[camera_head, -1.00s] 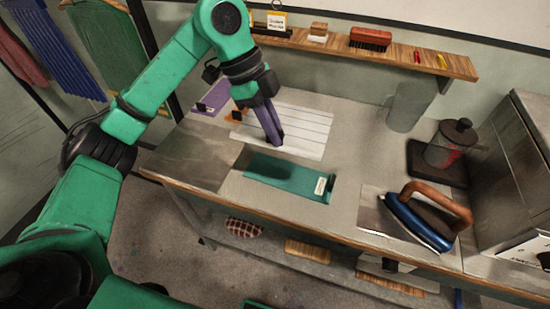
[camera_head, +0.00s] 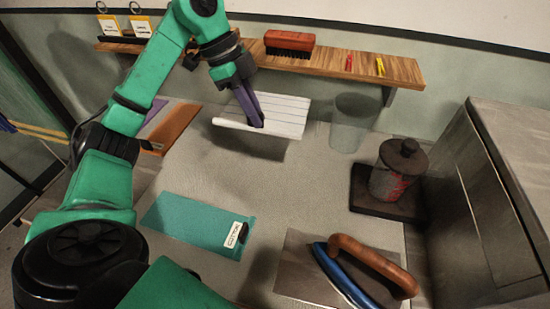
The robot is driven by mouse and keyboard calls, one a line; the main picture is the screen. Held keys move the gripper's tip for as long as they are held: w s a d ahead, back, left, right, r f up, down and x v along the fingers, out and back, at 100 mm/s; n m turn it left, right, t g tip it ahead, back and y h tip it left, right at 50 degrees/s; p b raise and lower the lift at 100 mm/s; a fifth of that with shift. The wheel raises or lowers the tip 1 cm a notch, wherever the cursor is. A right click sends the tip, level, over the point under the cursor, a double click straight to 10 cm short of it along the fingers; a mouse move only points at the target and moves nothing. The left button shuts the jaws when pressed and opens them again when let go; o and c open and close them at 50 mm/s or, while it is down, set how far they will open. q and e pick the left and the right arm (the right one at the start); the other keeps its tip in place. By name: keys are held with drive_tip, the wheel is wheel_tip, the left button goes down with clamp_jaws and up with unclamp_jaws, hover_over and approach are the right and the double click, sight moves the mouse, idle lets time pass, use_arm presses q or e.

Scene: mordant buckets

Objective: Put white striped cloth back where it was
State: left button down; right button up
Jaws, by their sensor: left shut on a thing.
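The white striped cloth (camera_head: 284,113) is a flat white sheet with thin dark lines, near the back of the worktop. My left gripper (camera_head: 257,121) has purple fingers and is shut on the front part of the cloth. The cloth appears held above the worktop, with a shadow below and to its left. A teal cloth (camera_head: 190,221) with a white label lies flat in front of it. An orange-brown cloth (camera_head: 173,130) and a partly hidden purple one (camera_head: 153,113) lie to the left. My right gripper is out of view.
A clear container (camera_head: 354,122) stands right of the white cloth. A dark-lidded jar (camera_head: 398,170) and an iron (camera_head: 362,270) on a metal plate are further right. A wooden shelf (camera_head: 340,65) with a red brush (camera_head: 290,43) runs behind. The worktop's middle (camera_head: 290,185) is clear.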

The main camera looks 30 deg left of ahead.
sight(251, 127)
use_arm(q)
wheel_tip(251, 127, down, 6)
drive_tip(key=shift+s+f, duration=0.1)
drive_tip(key=f, duration=0.8)
drive_tip(key=shift+w+d+f, duration=0.1)
drive_tip(key=shift+w+f, duration=0.05)
drive_tip(key=shift+w, duration=0.05)
drive_tip(key=shift+f, duration=0.35)
drive_tip(key=shift+w, duration=0.15)
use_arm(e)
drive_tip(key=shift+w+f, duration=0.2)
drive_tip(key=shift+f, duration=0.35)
use_arm(q)
drive_tip(key=shift+f, duration=0.1)
drive_tip(key=c, duration=0.9)
unclamp_jaws()
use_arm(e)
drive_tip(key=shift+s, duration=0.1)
